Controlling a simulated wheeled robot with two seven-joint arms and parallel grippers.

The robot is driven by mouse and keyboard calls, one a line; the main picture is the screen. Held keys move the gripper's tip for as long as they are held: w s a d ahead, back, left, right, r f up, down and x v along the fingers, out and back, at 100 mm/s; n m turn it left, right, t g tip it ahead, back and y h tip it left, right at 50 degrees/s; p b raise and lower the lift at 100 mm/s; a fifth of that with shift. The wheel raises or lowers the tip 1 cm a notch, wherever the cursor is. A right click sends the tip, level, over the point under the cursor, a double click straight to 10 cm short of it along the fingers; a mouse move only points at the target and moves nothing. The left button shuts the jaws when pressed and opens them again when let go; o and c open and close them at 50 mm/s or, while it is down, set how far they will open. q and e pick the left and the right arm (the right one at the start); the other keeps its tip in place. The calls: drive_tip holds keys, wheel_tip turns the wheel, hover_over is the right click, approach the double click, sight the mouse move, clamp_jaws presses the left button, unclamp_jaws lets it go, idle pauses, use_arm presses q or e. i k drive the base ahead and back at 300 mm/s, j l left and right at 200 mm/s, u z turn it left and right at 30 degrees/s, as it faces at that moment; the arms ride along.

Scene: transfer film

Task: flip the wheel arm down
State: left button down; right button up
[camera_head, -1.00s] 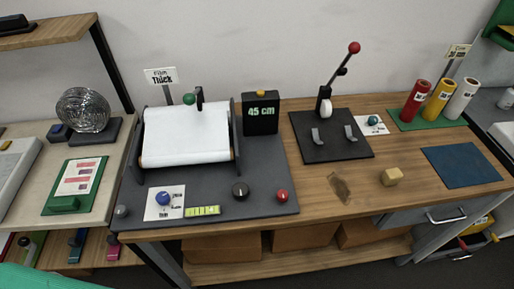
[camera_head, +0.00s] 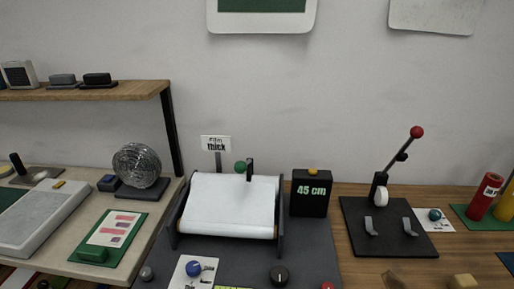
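A black lever arm (camera_head: 397,158) with a red ball on its upper end stands tilted up to the right. A white wheel (camera_head: 381,197) sits at its foot, on a black base plate (camera_head: 350,240) with two grey metal hooks. To its left, a white film roll (camera_head: 230,207) lies in a dark machine frame. A short black upright with a green ball (camera_head: 240,167) stands at the back of that roll. Neither of my grippers is in view.
A red cylinder (camera_head: 484,197) stands at the right. A round wire-like object (camera_head: 137,165) sits on the left table, with a wooden shelf (camera_head: 140,91) above it.

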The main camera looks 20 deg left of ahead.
sight(240, 166)
drive_tip(key=k+j+z, duration=0.15)
drive_tip(key=j, duration=0.25)
drive_tip(key=j+z, duration=0.15)
drive_tip(key=j, duration=0.25)
drive_tip(key=k+j+z, duration=0.2)
drive_tip(key=j, duration=0.15)
drive_tip(key=k+j+z, duration=0.15)
drive_tip(key=j, duration=0.25)
